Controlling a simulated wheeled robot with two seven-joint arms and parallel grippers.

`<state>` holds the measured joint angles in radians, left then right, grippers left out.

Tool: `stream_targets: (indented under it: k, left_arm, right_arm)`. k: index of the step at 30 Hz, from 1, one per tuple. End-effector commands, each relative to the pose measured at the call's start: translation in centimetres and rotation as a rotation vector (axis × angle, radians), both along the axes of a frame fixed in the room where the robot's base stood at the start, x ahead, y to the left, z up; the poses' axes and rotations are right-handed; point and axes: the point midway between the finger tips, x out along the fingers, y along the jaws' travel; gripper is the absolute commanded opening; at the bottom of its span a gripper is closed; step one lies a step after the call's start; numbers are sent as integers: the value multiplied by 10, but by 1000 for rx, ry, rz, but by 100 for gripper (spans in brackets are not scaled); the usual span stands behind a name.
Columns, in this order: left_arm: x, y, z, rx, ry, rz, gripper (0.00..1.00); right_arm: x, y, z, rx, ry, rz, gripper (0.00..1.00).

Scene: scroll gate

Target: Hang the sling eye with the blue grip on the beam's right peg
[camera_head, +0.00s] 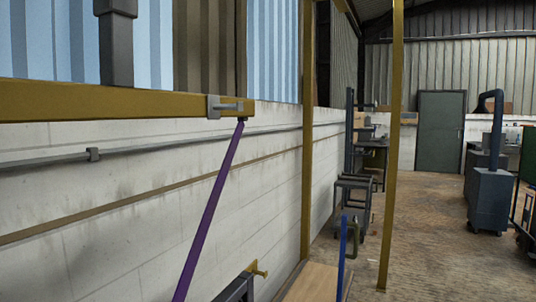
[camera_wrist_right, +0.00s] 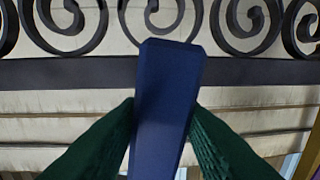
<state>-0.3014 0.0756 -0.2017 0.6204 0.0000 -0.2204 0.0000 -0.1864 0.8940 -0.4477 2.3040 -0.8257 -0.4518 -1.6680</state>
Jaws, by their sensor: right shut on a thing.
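My right gripper (camera_wrist_right: 163,115) is shut on a blue grip (camera_wrist_right: 166,90) in the right wrist view. Its green fingers press on both sides of the grip, which stands upright between them. The sling eye itself cannot be made out there. In the head view the yellow beam (camera_head: 120,101) runs in from the left. A grey bracket (camera_head: 215,107) sits close to its right end, with a short yellow end (camera_head: 236,105) beyond it. A purple sling (camera_head: 208,215) slants down and left from under that end; its lower end is out of frame. Neither gripper shows in the head view.
Black scrollwork (camera_wrist_right: 155,15) and its dark rail (camera_wrist_right: 60,71) lie behind the grip. A yellow post (camera_head: 392,150) stands right of the beam, another (camera_head: 307,130) nearer the wall. A dark bar with a yellow peg (camera_head: 258,270) is low in front. Open floor (camera_head: 430,230) lies right.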

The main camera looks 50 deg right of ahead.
Motion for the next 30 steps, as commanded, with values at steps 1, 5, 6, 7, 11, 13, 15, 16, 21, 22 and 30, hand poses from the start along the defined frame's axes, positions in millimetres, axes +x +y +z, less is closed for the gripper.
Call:
stream_targets:
  k: [1, 5, 6, 7, 11, 13, 15, 16, 21, 22, 30]
  left_arm:
    - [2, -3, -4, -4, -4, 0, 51]
    - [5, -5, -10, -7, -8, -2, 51]
    - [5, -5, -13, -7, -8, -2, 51]
    - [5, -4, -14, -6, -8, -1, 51]
    - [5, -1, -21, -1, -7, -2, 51]
    - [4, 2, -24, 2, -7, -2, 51]
    - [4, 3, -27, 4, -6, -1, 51]
    - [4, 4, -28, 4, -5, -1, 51]
    - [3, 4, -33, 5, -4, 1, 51]
    - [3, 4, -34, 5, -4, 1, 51]
    - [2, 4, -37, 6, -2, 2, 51]
  right_arm:
    - [10, -5, 4, -19, -8, 41, 5]
    - [41, -27, 23, -21, -10, 148, 2]
    - [51, -36, 32, -21, -11, 178, 2]
    - [59, -44, 40, -18, -11, 195, 2]
    - [87, -82, 82, -10, -12, 248, 2]
    - [98, -105, 112, -10, -13, 255, 2]
    - [105, -126, 142, -11, -13, 249, 2]
    - [107, -135, 154, -10, -12, 244, 2]
    - [107, -174, 215, -9, -8, 197, 2]
    - [106, -180, 225, -8, -7, 188, 2]
    - [96, -207, 276, -2, -8, 135, 2]
